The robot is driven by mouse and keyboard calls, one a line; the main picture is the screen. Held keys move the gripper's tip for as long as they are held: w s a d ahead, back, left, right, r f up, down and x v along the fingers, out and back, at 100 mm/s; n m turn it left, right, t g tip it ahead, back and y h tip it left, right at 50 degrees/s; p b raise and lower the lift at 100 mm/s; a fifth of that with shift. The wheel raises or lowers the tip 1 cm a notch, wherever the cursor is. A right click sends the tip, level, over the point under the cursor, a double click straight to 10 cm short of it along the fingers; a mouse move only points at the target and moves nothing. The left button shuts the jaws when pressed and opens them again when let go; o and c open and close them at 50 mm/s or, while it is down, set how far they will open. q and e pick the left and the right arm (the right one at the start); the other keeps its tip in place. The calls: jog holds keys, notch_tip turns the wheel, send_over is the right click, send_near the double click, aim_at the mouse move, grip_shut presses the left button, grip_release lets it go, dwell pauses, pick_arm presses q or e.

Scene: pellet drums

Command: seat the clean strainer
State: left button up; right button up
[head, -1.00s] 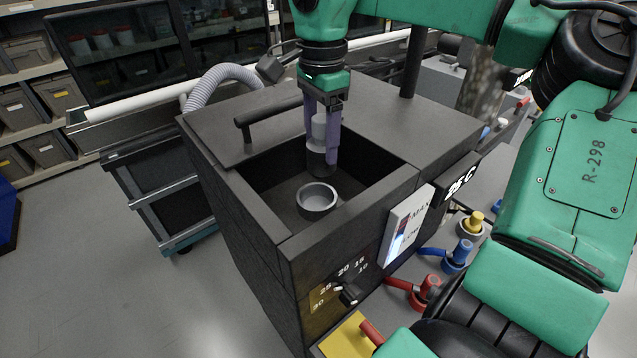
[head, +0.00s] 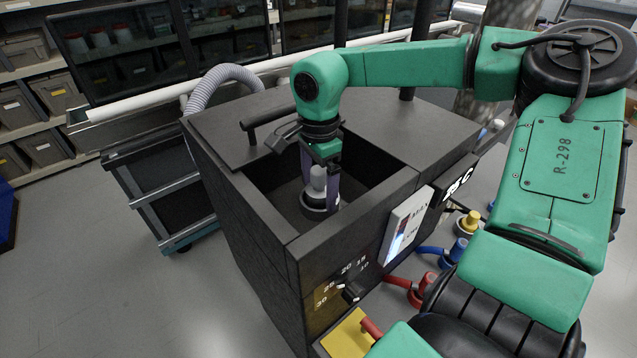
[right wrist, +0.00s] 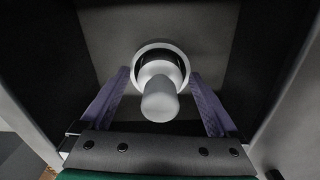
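The strainer (right wrist: 160,100), with a pale grey rounded knob, stands upright in the round grey socket (head: 318,212) inside the dark open tank. In the right wrist view, the socket's pale rim (right wrist: 138,62) surrounds the strainer's dark lower part. I cannot tell how deep it sits. My right gripper (head: 320,197) reaches down into the tank, with its purple fingers on either side of the strainer. In the right wrist view, the gripper (right wrist: 160,73) shows clear gaps between both fingers and the knob. It is open. My left gripper is out of view.
The tank walls (head: 345,222) surround my right gripper closely. A black handle (head: 268,124) stands on the tank top at the left. A level gauge (head: 406,228) and a dial (head: 352,291) are on its front. Coloured hose couplings (head: 458,251) are at the right.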

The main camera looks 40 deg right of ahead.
jog(key=shift+d, duration=0.1)
jog(key=shift+r, duration=0.1)
jog(key=shift+r+p, duration=0.3)
jog(key=shift+r, duration=0.05)
notch_tip(320, 180, up, 12)
jog(key=shift+f+b, duration=0.2)
jog(key=shift+b, duration=0.9)
